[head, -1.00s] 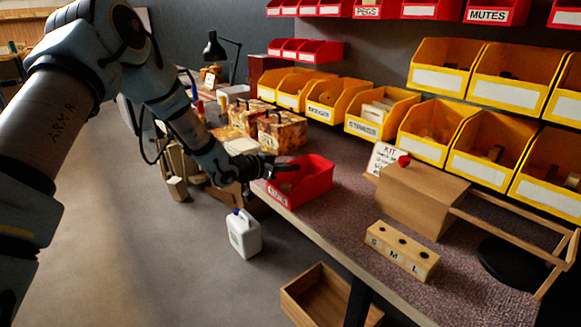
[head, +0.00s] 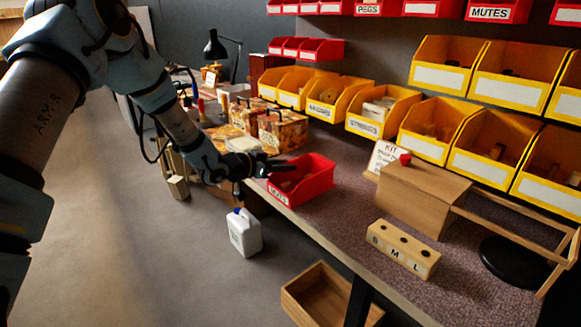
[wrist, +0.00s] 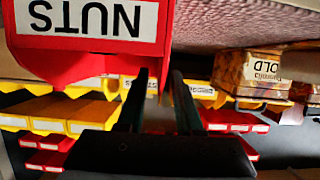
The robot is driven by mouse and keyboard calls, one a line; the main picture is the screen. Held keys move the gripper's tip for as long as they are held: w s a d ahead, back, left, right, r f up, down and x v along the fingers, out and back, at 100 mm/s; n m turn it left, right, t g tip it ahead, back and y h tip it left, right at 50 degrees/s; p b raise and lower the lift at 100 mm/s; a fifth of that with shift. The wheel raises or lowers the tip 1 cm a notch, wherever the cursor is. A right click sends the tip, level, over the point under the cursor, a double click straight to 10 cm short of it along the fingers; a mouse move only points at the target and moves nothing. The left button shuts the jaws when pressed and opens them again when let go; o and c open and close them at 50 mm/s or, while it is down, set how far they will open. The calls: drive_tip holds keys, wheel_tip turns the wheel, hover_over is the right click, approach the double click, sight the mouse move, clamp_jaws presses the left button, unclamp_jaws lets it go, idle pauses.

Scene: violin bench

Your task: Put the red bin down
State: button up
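The red bin (head: 302,182), labelled NUTS, sits upright on the bench (head: 345,215) close to its front edge, with small contents inside. In the wrist view the bin (wrist: 85,60) fills the upper left, with its label upside down. My gripper (head: 280,163) is at the bin's upper left rim in the head view. In the wrist view its two dark fingers (wrist: 160,95) are apart, with a gap between them and no bin wall clearly held there. Whether a finger still touches the rim I cannot tell.
Patterned boxes (head: 283,128) stand behind the bin, and yellow bins (head: 383,112) line the back. A wooden box (head: 422,198) and an S-M-L block (head: 403,250) are to the right. A white jug (head: 244,232) and an open crate (head: 318,296) are on the floor.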

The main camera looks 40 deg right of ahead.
drive_tip(key=v, duration=0.9)
drive_tip(key=shift+b, duration=0.45)
drive_tip(key=shift+a, duration=0.2)
drive_tip(key=w+a+n+t+y, duration=0.3)
drive_tip(key=w+a, duration=0.3)
drive_tip(key=a, duration=0.2)
drive_tip(key=w+a+n+t+y, duration=0.3)
drive_tip(key=w+a, duration=0.2)
drive_tip(key=a, duration=0.4)
drive_tip(key=a+r+n+y, duration=0.1)
drive_tip(key=a+n+y, duration=0.4)
drive_tip(key=a, duration=1.1)
drive_tip(key=s+a+r+n+g+y, duration=0.2)
drive_tip(key=s+a+n+g+y, duration=0.3)
drive_tip(key=s+a, duration=0.95)
drive_tip(key=r+h+p, duration=0.1)
drive_tip(key=r+p, duration=0.1)
drive_tip(key=r+n+t+h+p, duration=0.1)
drive_tip(key=r+p, duration=0.2)
drive_tip(key=shift+w, duration=0.2)
